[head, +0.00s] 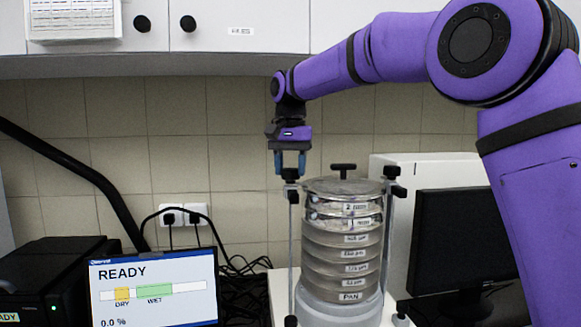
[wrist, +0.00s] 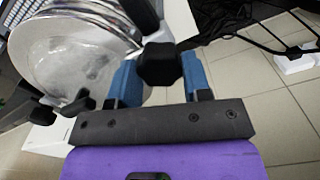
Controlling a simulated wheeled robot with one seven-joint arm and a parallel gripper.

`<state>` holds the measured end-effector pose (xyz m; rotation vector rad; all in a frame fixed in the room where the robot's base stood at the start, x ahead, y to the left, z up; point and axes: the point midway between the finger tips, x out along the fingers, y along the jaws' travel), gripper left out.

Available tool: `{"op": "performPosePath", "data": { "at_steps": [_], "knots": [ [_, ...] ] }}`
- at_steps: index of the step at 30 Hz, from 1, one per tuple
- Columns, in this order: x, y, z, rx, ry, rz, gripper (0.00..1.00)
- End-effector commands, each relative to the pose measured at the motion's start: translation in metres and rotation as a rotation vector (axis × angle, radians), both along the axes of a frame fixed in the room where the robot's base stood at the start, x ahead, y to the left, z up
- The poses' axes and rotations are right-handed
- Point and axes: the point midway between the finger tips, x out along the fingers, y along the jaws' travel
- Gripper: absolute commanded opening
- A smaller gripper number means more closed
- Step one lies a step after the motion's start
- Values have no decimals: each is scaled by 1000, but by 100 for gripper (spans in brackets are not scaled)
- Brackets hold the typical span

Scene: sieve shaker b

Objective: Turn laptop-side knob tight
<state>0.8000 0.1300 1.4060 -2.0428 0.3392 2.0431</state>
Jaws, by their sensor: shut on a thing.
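The laptop-side knob (head: 290,174) is a black knob on top of the left clamp rod of the sieve shaker. My gripper (head: 290,158) comes down on it from above, with its blue fingers on either side. In the wrist view the black faceted knob (wrist: 160,64) sits between the two blue fingers of my gripper (wrist: 162,82), which is shut on it. The sieve stack (head: 343,240) stands upright with a metal lid (head: 342,187) on top. The laptop (head: 153,288) at the left shows READY and 0.0 %.
Two other black knobs, a T-shaped one (head: 343,168) at the back and one at the right (head: 394,180), flank the lid. A black monitor (head: 455,240) and a white box (head: 425,166) stand to the right. Cupboards (head: 240,25) hang above. Cables lie behind the laptop.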

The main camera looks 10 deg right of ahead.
Motion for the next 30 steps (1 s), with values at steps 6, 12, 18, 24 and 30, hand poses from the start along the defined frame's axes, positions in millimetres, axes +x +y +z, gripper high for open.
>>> {"op": "performPosePath", "data": {
  "at_steps": [6,12,18,24,30],
  "knots": [
    [0,0,1,1,-1,-1,21],
    [0,0,0,1,-1,-1,70],
    [0,0,0,0,0,0,70],
    [1,0,10,1,-3,0,70],
    [1,0,44,2,-4,0,70]
  ]
}}
